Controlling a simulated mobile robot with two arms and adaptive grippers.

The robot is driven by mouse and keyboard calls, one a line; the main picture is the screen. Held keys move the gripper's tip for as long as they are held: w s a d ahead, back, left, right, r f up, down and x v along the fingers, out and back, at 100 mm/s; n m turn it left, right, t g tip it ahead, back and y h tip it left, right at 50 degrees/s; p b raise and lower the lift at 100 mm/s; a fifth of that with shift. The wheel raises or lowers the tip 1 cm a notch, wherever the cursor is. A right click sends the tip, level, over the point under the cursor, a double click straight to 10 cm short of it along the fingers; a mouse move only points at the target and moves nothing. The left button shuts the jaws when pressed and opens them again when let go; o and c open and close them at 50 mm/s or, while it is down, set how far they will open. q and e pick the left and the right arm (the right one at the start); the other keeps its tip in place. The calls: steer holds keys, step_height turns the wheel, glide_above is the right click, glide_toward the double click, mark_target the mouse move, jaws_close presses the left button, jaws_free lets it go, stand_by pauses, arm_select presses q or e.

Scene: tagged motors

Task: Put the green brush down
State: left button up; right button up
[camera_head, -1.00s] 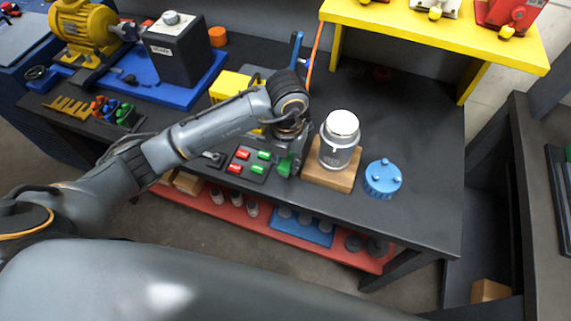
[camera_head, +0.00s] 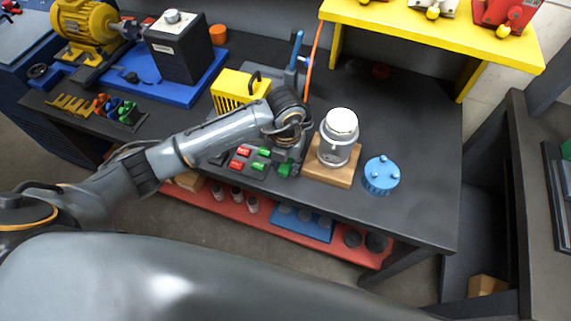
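My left arm reaches in from the left, and my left gripper (camera_head: 288,160) points down at the workbench, between the push-button panel and the silver jar. A small green piece, which I take for the green brush (camera_head: 284,170), shows at its fingertips. The gripper appears shut on it, low over the bench near the front edge. My wrist and fingers hide most of the brush, and I cannot tell whether it touches the bench. My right gripper is not in view.
The silver jar (camera_head: 338,148) stands on a wooden block (camera_head: 331,174) just right of the gripper. A blue cap (camera_head: 381,176) lies further right. The panel (camera_head: 257,172) with red and green buttons is left. The bench (camera_head: 415,130) is clear at the right, under the yellow shelf (camera_head: 420,26).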

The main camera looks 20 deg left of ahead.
arm_select(q)
steer(key=shift+s+f, duration=0.15)
steer(key=shift+f, duration=0.2)
steer(key=shift+r+p, duration=0.45)
steer(key=shift+r, duration=0.15)
step_height(320, 180, up, 12)
steer(key=b, duration=0.2)
steer(key=shift+w+b, duration=0.2)
steer(key=shift+b, duration=0.2)
steer(key=shift+f, duration=0.1)
